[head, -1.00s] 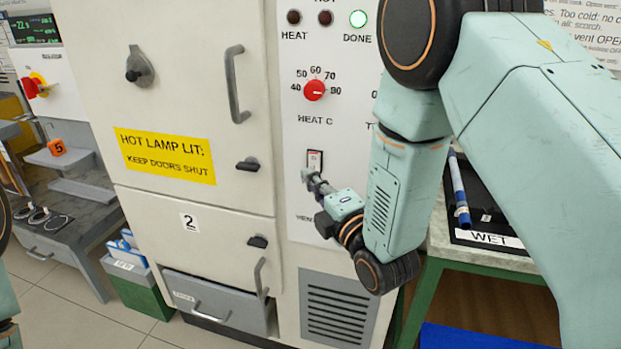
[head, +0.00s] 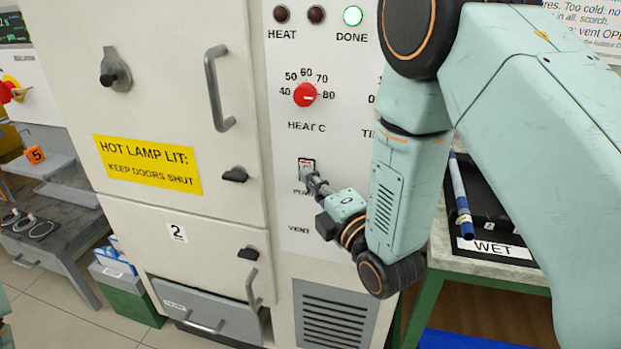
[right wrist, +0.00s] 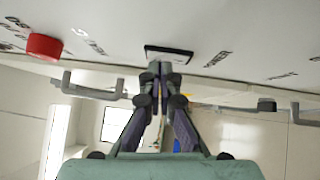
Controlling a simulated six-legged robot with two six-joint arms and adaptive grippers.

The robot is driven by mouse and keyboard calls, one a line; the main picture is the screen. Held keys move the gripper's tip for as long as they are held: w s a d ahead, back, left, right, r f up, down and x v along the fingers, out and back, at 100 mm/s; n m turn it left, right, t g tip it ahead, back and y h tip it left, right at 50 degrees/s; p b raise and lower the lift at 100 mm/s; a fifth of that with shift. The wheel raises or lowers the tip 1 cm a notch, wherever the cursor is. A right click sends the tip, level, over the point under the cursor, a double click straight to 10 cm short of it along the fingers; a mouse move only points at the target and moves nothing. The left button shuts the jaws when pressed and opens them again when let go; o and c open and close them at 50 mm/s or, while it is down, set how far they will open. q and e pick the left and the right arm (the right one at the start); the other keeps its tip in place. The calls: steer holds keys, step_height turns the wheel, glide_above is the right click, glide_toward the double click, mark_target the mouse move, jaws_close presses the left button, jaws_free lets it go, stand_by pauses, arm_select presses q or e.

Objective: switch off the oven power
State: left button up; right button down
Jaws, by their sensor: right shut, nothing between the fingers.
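The oven (head: 175,70) is a tall cream cabinet with a control panel on its right side. The power switch (head: 306,162) is a small dark-framed rocker above the POWER label, partly hidden by my right gripper. In the right wrist view, the switch (right wrist: 169,53) is a dark-edged rectangle just beyond the fingertips. My right gripper (head: 309,176) is shut and empty, its tips at the lower part of the switch; I cannot tell if they touch. The fingertips also show together in the right wrist view (right wrist: 158,70). My left gripper is not in view.
A red heat dial (head: 304,94) sits above the switch. Door handles (head: 219,88) stick out on the left. A green-legged table (head: 485,262) with a WET tray and blue rod stands right. A yellow sign (head: 148,164) is on the door.

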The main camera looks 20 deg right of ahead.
steer(key=shift+r, duration=0.1)
steer(key=shift+w+r, duration=0.1)
steer(key=shift+r+p, duration=0.25)
steer(key=shift+p, duration=0.3)
steer(key=shift+w+d+r+m+g+p, duration=0.15)
steer(key=shift+m+g+p, duration=0.15)
steer(key=shift+p, duration=0.15)
steer(key=shift+f, duration=0.25)
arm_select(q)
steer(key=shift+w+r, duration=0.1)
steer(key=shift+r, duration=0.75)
